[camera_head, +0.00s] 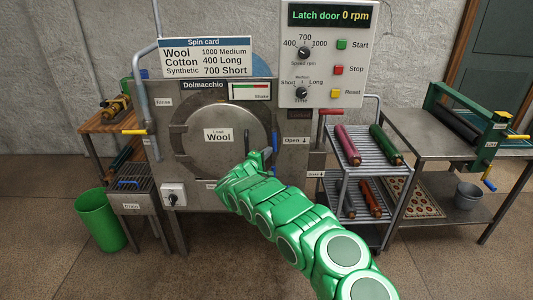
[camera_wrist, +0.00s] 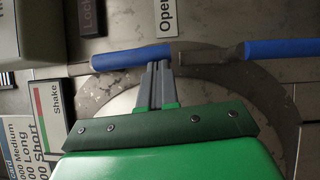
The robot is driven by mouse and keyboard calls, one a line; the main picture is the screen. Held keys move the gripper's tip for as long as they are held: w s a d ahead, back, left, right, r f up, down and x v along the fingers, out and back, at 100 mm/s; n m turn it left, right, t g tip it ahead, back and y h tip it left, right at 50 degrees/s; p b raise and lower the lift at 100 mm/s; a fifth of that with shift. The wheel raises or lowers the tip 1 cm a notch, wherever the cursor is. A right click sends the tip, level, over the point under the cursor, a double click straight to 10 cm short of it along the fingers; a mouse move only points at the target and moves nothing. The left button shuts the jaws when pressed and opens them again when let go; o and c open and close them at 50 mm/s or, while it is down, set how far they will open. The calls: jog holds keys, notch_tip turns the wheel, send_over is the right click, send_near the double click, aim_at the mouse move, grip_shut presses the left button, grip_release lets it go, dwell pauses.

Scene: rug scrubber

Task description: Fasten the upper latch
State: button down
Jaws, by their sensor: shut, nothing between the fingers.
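The round steel door (camera_head: 218,140) labelled "Load Wool" sits against the front of the grey machine. A blue-gripped handle (camera_head: 274,142), apparently the upper latch, stands near upright at the door's right edge. In the wrist view its blue grip (camera_wrist: 130,56) lies across the left of centre. A second lever with a blue grip (camera_wrist: 283,48) lies in line to the right there, joined to a dark metal arm. My gripper (camera_head: 266,154) is at the door's right edge. Its grey fingers (camera_wrist: 158,66) are shut and empty, tips at the first grip's right end; contact cannot be told.
The display (camera_head: 331,15) reads "Latch door 0 rpm". An "Open" label (camera_head: 297,141) and a red-handled lever (camera_head: 330,112) are right of the door. A rack of rollers (camera_head: 378,168) stands further right. A green bin (camera_head: 100,219) stands at left.

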jog(key=shift+d, duration=0.15)
jog(key=d+r+n+t, duration=0.4)
jog(key=d+n, duration=0.3)
jog(key=d, duration=0.4)
jog(key=shift+r, duration=0.5)
dwell(0.4)
jog(key=shift+f, duration=0.1)
dwell(0.6)
jog(key=s+f, duration=0.9)
jog(key=shift+f, duration=0.15)
dwell(0.4)
